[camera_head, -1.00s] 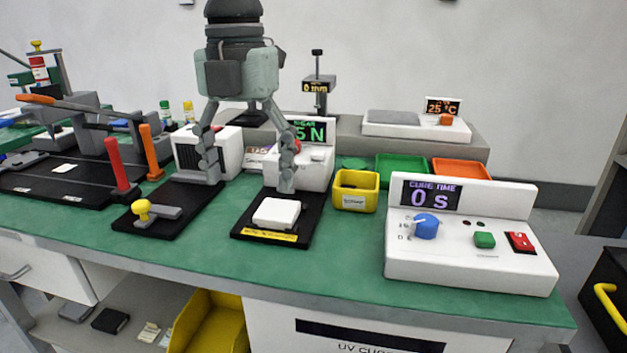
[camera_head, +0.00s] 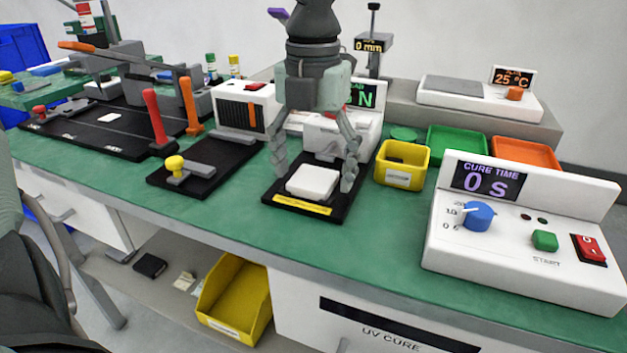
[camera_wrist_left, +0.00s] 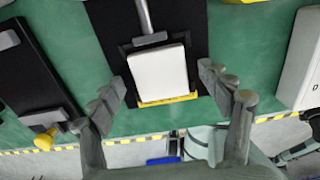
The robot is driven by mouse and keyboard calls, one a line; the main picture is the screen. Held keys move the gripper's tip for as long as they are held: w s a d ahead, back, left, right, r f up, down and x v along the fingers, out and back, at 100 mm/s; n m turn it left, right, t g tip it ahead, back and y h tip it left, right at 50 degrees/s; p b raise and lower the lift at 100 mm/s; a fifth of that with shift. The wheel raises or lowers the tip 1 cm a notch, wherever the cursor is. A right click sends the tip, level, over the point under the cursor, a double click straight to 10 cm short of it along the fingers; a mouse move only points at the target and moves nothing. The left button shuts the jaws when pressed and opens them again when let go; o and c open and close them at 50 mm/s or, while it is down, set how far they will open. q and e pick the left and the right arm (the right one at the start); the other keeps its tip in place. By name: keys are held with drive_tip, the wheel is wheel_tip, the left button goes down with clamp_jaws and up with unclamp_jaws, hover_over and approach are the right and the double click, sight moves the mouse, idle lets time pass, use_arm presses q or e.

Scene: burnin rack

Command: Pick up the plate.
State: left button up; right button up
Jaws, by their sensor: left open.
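The plate (camera_head: 312,182) is a small white square slab lying on a black fixture base (camera_head: 339,207) with a yellow label strip (camera_head: 302,207) at its front. In the left wrist view the plate (camera_wrist_left: 158,73) sits beyond the fingertips, roughly between their lines. My left gripper (camera_head: 315,183) is open, its fingers pointing down on either side of the plate, and nothing is in it. In the left wrist view its two fingers (camera_wrist_left: 163,85) are spread wide. Whether a finger touches the plate cannot be told. My right gripper is not in view.
Left of the fixture is another black base with a yellow knob (camera_head: 175,163). A yellow bin (camera_head: 403,178) stands close on the right, then the white cure timer (camera_head: 520,240). A white machine (camera_head: 340,140) stands behind the plate. The green bench (camera_head: 250,235) is clear in front.

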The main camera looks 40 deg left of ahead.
use_arm(q)
drive_tip(key=c, duration=1.2)
drive_tip(key=shift+r, duration=0.1)
drive_tip(key=shift+c, duration=0.2)
